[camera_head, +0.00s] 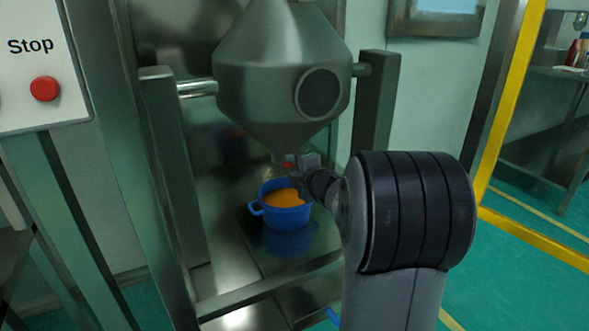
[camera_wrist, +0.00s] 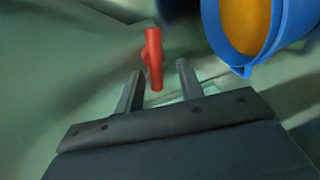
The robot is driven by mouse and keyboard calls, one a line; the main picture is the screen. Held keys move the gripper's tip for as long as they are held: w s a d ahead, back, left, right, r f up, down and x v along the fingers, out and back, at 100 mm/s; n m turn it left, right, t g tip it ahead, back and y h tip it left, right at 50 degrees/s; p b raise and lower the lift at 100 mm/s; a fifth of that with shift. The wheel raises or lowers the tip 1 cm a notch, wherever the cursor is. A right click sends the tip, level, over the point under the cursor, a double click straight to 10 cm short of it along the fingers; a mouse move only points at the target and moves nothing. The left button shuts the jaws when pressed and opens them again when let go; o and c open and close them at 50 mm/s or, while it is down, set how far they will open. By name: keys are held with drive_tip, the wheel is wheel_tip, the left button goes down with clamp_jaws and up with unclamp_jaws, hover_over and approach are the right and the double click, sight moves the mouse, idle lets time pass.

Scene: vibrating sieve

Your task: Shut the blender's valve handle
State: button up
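The grey double-cone blender (camera_head: 265,75) hangs between two posts, with its outlet pointing down. The red valve handle (camera_wrist: 153,58) shows in the wrist view, ahead of and between my two finger tips. In the head view only a small red bit of the handle (camera_head: 288,161) shows below the outlet, beside my gripper (camera_head: 300,168). In the wrist view my gripper (camera_wrist: 158,88) is open, with a gap between its fingers. The handle's lower end lies in line with that gap; I cannot tell whether a finger touches it.
A blue pot (camera_head: 287,217) holding orange material stands below the outlet on the metal base; the blue pot also shows at upper right in the wrist view (camera_wrist: 212,28). A panel with a red Stop button (camera_head: 45,89) is at left. A yellow frame (camera_head: 497,120) stands at right.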

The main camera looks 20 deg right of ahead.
drive_tip(key=p+v, duration=0.3)
drive_tip(key=v, duration=0.7)
drive_tip(key=shift+s+p, duration=0.3)
drive_tip(key=shift+s, duration=0.1)
drive_tip(key=shift+o, duration=0.2)
